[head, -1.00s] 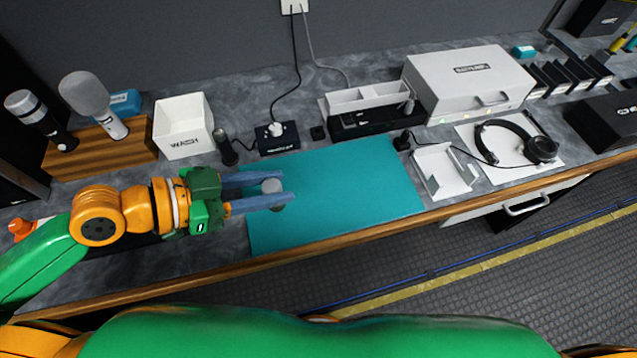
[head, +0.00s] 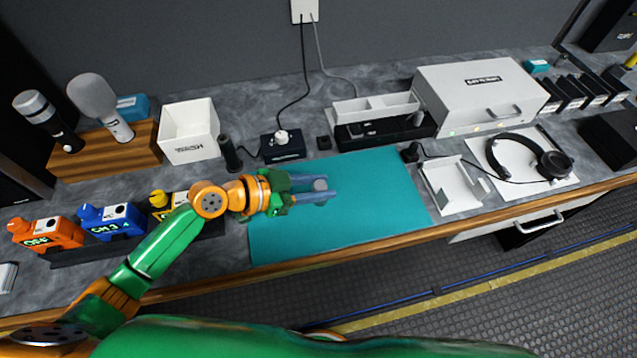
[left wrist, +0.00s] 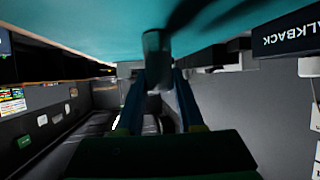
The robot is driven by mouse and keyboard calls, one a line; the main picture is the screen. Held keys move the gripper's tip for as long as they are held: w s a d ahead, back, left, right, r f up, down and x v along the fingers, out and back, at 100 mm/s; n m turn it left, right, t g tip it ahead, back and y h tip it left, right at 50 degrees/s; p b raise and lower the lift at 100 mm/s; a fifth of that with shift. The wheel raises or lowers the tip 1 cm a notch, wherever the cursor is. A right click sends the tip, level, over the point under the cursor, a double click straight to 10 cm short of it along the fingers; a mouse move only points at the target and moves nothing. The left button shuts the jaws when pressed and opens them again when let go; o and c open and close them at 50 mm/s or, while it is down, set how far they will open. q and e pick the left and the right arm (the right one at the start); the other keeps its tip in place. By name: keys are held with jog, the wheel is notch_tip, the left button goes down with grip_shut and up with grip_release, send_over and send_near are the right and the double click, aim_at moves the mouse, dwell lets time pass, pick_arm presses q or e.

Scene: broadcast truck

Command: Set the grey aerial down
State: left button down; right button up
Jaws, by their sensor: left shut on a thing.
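The grey aerial (head: 320,184) is a short grey cylinder seen from above, between the blue fingers of my left gripper (head: 328,191). The gripper is shut on it, over the teal mat (head: 375,205). The left wrist view, which is upside down, shows the aerial (left wrist: 156,50) between the fingertips (left wrist: 158,82), with one end close to the mat (left wrist: 80,25). I cannot tell whether it touches the mat. My right gripper is not in view.
Behind the mat stand a black box with a knob (head: 283,146), a dark upright cylinder (head: 230,153) and a white bin (head: 189,132). A white holder (head: 452,187) stands right of the mat. Orange (head: 45,234) and blue (head: 112,222) units stand left. The mat's right half is clear.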

pick_arm(q)
jog(key=shift+f, duration=0.2)
jog(key=c, duration=0.5)
grip_release()
jog(key=shift+r, duration=0.1)
